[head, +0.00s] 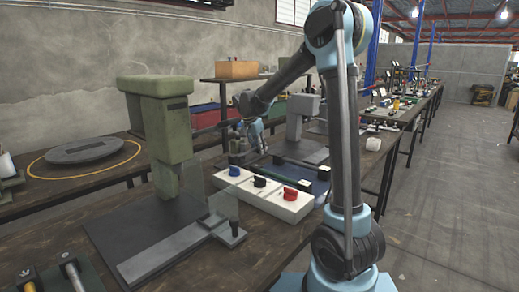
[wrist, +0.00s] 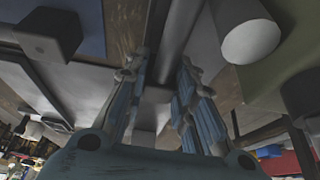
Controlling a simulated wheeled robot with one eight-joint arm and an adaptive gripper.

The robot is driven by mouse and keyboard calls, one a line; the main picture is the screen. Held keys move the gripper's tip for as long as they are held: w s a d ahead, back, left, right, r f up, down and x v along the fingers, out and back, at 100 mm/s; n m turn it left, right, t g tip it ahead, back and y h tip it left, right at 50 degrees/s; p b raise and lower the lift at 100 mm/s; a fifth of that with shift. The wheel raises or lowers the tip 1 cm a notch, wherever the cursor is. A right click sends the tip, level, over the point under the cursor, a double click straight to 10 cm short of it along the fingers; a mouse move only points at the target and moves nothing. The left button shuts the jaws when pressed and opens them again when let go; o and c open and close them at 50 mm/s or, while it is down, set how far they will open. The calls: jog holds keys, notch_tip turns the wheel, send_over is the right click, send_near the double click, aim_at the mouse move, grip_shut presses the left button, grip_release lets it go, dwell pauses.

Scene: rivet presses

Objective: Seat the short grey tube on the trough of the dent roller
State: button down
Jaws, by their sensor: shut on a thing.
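My gripper (head: 252,130) is at the far side of the bench in the head view, above a low grey fixture (head: 238,157). In the wrist view my gripper (wrist: 162,66) has both fingers closed in around a grey piece (wrist: 172,45), which looks like the short grey tube. Its ends are hard to make out, and the tube is too small to see in the head view. The low grey fixture may be the dent roller, but its trough cannot be made out. I cannot tell whether the tube touches it.
A green press (head: 160,115) stands at left on the near bench. A white control box (head: 265,192) with blue, black and red knobs lies in front of a grey press (head: 300,118). A pale round cylinder (wrist: 250,42) is close to the right finger in the wrist view.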

jog(key=shift+s+f, duration=0.3)
jog(key=shift+f, duration=0.2)
dwell(0.3)
jog(key=c, duration=1.6)
grip_release()
jog(key=o, duration=0.4)
jog(key=shift+w+f, duration=0.1)
jog(key=shift+f, duration=0.05)
jog(key=shift+w, duration=0.1)
